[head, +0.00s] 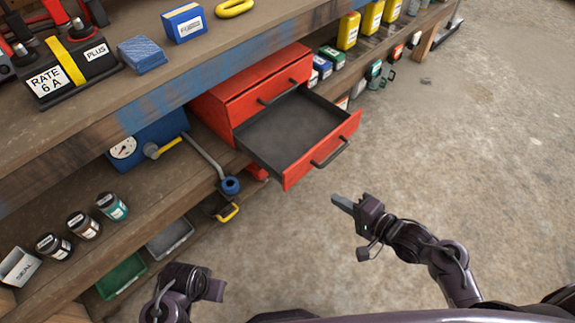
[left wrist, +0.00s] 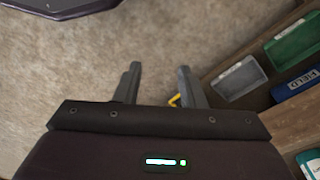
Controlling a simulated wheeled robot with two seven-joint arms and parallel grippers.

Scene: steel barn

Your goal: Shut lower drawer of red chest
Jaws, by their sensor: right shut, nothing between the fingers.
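The red chest (head: 255,80) stands on the middle shelf of the workbench in the head view. Its upper drawer is shut.
Small jars (head: 112,206) stand on the shelf at left. Green (head: 122,275) and grey bins sit lower. Coloured bottles (head: 348,31) stand right of the chest. The concrete floor at right is clear.

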